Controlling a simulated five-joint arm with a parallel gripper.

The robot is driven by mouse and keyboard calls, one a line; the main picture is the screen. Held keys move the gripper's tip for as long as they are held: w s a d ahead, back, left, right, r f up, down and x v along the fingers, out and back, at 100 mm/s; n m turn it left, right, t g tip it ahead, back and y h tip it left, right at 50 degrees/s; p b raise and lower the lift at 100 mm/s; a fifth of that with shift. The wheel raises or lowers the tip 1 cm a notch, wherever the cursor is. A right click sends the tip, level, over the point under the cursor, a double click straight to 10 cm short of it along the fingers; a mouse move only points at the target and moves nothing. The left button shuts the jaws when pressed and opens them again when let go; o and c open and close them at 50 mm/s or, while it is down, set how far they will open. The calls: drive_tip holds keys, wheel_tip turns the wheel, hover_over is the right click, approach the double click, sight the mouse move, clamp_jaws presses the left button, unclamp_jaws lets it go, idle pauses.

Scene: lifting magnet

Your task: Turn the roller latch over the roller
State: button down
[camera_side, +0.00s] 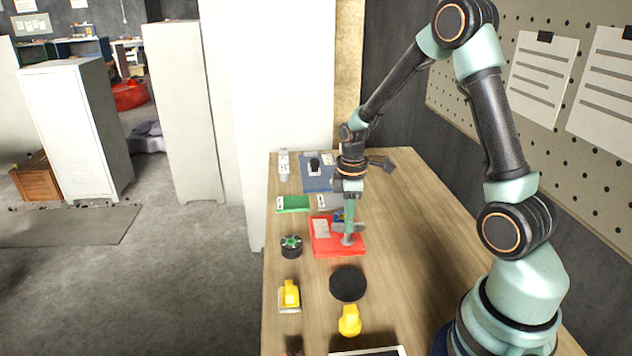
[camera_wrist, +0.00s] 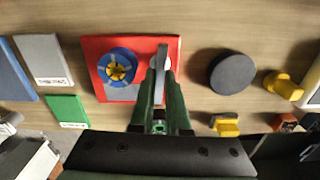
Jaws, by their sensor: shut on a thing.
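A red base plate (camera_side: 323,251) lies on the wooden table, and it also shows in the wrist view (camera_wrist: 93,48). On it sits a round blue roller with a yellow centre (camera_wrist: 117,67), partly hidden behind my gripper in the side view. A grey latch (camera_wrist: 163,51) stands on the red plate to the right of the roller in the wrist view, apart from it. My gripper (camera_wrist: 160,73) points down at the red plate, its green fingers shut on the latch. The fingers hide part of the latch.
A black disc (camera_wrist: 232,72) and a yellow knob (camera_wrist: 283,85) lie to the right in the wrist view. A green block (camera_wrist: 67,110) and a grey labelled block (camera_wrist: 42,58) lie to the left. A dark green-topped knob (camera_side: 291,246) stands near the table's left edge.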

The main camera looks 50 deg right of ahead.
drive_tip(key=m, duration=0.8)
drive_tip(key=shift+m, duration=0.3)
drive_tip(key=m, duration=0.3)
drive_tip(key=shift+m, duration=2.2)
drive_tip(key=c, duration=0.9)
unclamp_jaws()
